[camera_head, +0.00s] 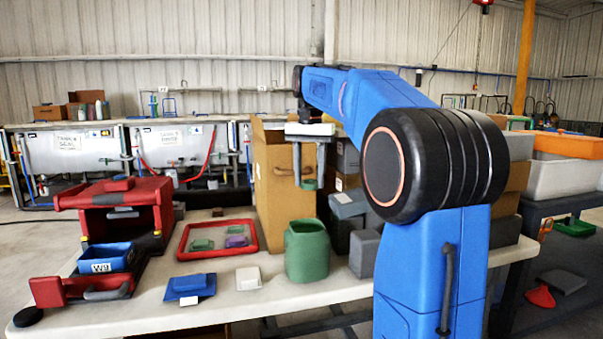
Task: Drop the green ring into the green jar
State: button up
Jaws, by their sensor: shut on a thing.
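The green jar (307,254) stands upright on the pale table, right of the red-rimmed tray, with its open mouth facing up. My gripper (309,182) points down above the jar and is shut on a small green thing, the green ring (309,185), between its fingertips. The ring hangs clear of the jar's mouth, with a visible gap below it. The fingers hide part of the ring, and its hole cannot be made out.
A red-rimmed tray (182,242) holds green and purple pieces. A cardboard box (270,180) stands behind the jar. Grey boxes (364,254) stand close on its right. A red bench unit (120,205) and a blue bin (107,258) are at left. Blue and white blocks lie in front.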

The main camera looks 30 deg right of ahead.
jog(key=shift+f, duration=2.95)
jog(key=o, duration=1.1)
notch_tip(320, 180, up, 17)
jog(key=shift+r, duration=0.2)
